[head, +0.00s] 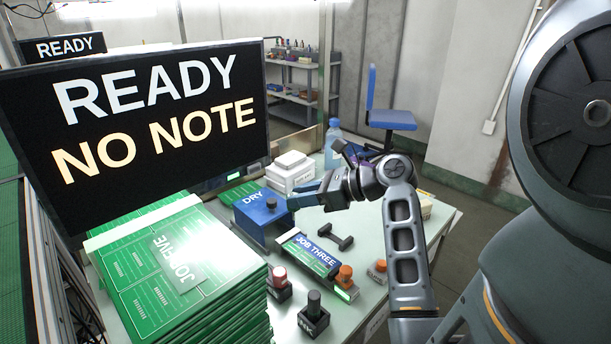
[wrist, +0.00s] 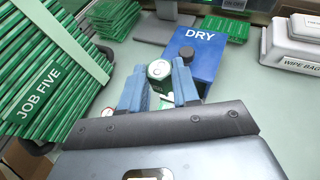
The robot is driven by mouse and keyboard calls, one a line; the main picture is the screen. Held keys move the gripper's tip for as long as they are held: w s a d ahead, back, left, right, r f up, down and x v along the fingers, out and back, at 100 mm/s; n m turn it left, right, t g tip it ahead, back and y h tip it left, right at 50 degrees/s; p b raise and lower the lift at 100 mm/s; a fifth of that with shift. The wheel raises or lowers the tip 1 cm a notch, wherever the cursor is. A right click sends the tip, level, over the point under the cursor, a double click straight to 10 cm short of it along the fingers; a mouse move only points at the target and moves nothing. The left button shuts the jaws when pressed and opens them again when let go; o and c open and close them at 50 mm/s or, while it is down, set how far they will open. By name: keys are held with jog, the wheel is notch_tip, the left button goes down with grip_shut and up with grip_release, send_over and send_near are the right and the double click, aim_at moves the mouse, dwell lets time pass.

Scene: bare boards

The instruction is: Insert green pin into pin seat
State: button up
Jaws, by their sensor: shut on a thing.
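My gripper (head: 294,202) is held above the bench, in front of the blue DRY box. In the wrist view its two blue fingers (wrist: 158,84) are shut on a green cylinder with a pale round top, which looks like the green pin (wrist: 160,71). The pin's lower end is hidden by the gripper, and I cannot make the pin out in the head view. Small dark blocks with upright knobs stand near the front, one with a black knob (head: 314,304) and one with a red top (head: 279,282). I cannot tell which thing is the pin seat.
The blue DRY box (head: 257,222) with a black knob stands close to my gripper. A JOB THREE unit (head: 309,256) and a black dumbbell-shaped part (head: 336,237) lie nearby. Stacked green JOB FIVE boards (head: 150,265) fill the left. A bottle (head: 333,140) stands at the back.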

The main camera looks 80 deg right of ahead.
jog(key=shift+s, duration=0.15)
jog(key=shift+r+p, duration=0.2)
jog(key=shift+p, duration=0.7)
jog(key=shift+f+b, duration=0.7)
jog(key=shift+f, duration=2.4)
jog(key=shift+p, duration=1.4)
jog(key=shift+f+b, duration=0.5)
jog(key=shift+f, duration=1.7)
jog(key=o, duration=1.1)
jog(key=v, duration=0.7)
jog(key=shift+s+b, duration=0.3)
jog(key=shift+s, duration=0.1)
